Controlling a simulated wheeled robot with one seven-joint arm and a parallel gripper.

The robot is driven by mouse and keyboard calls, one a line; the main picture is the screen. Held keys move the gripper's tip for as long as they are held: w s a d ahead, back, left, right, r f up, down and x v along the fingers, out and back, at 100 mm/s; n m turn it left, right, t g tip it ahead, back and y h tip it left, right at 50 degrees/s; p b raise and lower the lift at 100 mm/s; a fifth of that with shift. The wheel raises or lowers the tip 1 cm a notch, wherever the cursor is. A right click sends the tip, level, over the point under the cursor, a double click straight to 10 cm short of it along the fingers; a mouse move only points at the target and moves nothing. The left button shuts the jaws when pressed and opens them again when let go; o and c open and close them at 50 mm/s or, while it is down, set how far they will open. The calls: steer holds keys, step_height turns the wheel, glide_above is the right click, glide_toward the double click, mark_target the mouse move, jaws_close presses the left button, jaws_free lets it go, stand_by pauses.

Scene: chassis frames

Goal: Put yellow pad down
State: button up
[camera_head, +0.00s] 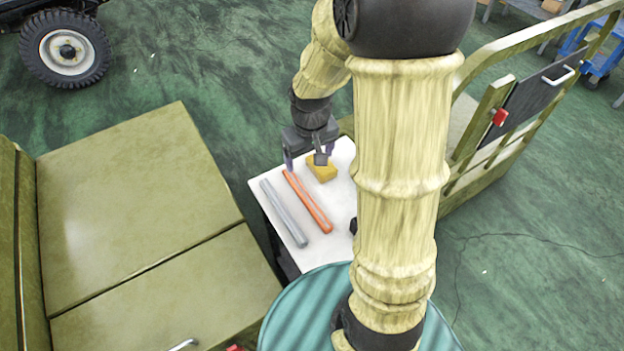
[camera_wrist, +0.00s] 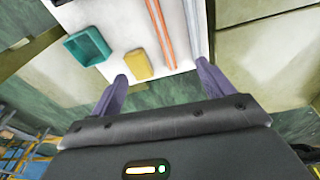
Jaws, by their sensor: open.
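The yellow pad (camera_head: 322,168) is a small block lying on the white tabletop (camera_head: 288,251), near its far edge. It also shows in the wrist view (camera_wrist: 138,65), lying flat on the white surface. My gripper (camera_head: 306,160) is above the far edge of the table, close to the pad. In the wrist view its two purple fingers (camera_wrist: 163,85) are spread wide with nothing between them. The pad appears beyond the left fingertip, apart from it as far as I can tell. My arm hides the table's right part in the head view.
An orange bar (camera_head: 307,201) and a grey bar (camera_head: 284,213) lie left of the pad. A teal tray (camera_wrist: 88,46) shows in the wrist view. Olive panels (camera_head: 135,205) stand left, and a railed olive frame (camera_head: 490,160) stands right. Green floor is open behind.

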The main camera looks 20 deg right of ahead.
steer(key=s+a+r+m+t, duration=0.1)
steer(key=s+a+r, duration=0.1)
steer(key=s, duration=0.7)
steer(key=shift+a, duration=0.4)
steer(key=shift+r, duration=0.1)
steer(key=w+p+v, duration=0.2)
steer(key=p+v, duration=0.7)
steer(key=shift+d+r, duration=0.15)
steer(key=shift+r, duration=0.1)
